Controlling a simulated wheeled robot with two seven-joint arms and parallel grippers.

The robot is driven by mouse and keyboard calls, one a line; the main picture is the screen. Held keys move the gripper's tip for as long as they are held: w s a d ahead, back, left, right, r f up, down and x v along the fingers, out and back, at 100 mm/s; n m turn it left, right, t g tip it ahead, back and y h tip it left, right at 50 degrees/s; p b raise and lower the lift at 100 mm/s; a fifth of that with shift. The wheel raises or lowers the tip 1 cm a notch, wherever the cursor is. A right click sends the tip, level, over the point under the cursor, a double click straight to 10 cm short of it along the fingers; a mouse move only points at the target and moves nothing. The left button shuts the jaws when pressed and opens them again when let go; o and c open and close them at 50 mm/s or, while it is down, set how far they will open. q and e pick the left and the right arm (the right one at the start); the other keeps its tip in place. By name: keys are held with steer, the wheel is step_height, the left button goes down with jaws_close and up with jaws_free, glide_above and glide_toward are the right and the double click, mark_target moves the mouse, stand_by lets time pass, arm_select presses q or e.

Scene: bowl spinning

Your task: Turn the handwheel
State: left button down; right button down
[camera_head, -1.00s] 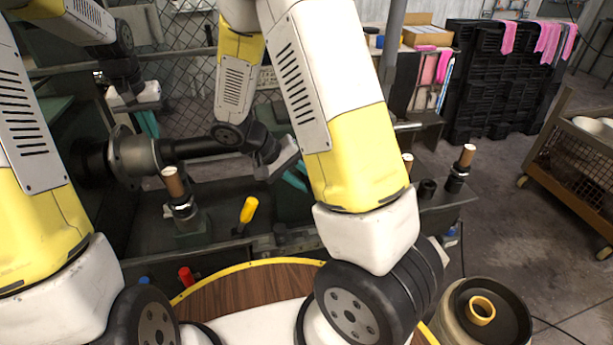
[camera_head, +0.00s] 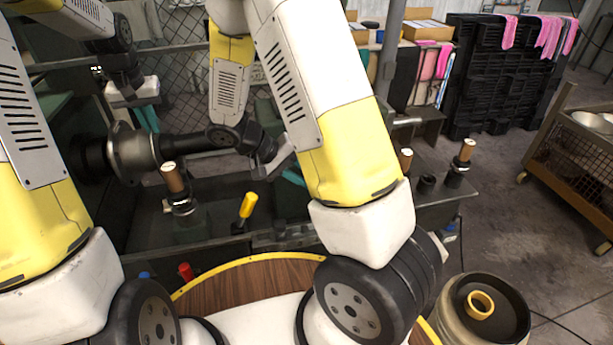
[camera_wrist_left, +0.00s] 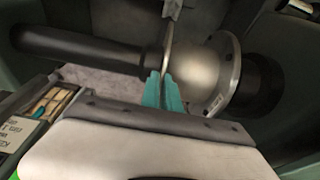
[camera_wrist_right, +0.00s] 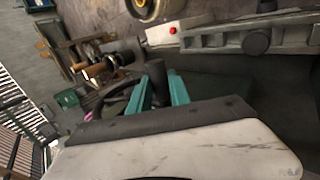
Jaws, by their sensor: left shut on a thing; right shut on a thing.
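In the head view my left gripper (camera_head: 148,112) reaches down to a grey metal bowl form (camera_head: 135,152) on the lathe. In the left wrist view its teal fingers (camera_wrist_left: 164,92) are shut on the thin edge of a disc beside the rounded metal form (camera_wrist_left: 195,75). My right gripper (camera_head: 290,168) is lower right of it, past the dark shaft (camera_head: 195,143). In the right wrist view its teal fingers (camera_wrist_right: 158,92) are shut around a dark rounded part of what looks like the handwheel (camera_wrist_right: 118,90). Most of that wheel is hidden.
A yellow-handled tool (camera_head: 248,206) and wood-topped posts (camera_head: 173,178) stand on the lathe bed. A barrel (camera_head: 484,312) with a yellow ring stands at lower right. A mesh cart (camera_head: 575,160) and black crates (camera_head: 490,75) are to the right. Floor between them is clear.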

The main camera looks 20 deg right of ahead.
steer(key=shift+s+a+f, duration=0.15)
steer(key=shift+a+f, duration=0.25)
steer(key=shift+a, duration=0.05)
steer(key=c, duration=1.2)
jaws_free()
steer(key=shift+r, duration=0.1)
steer(key=shift+d, duration=0.1)
steer(key=shift+r, duration=0.1)
steer(key=v, duration=0.8)
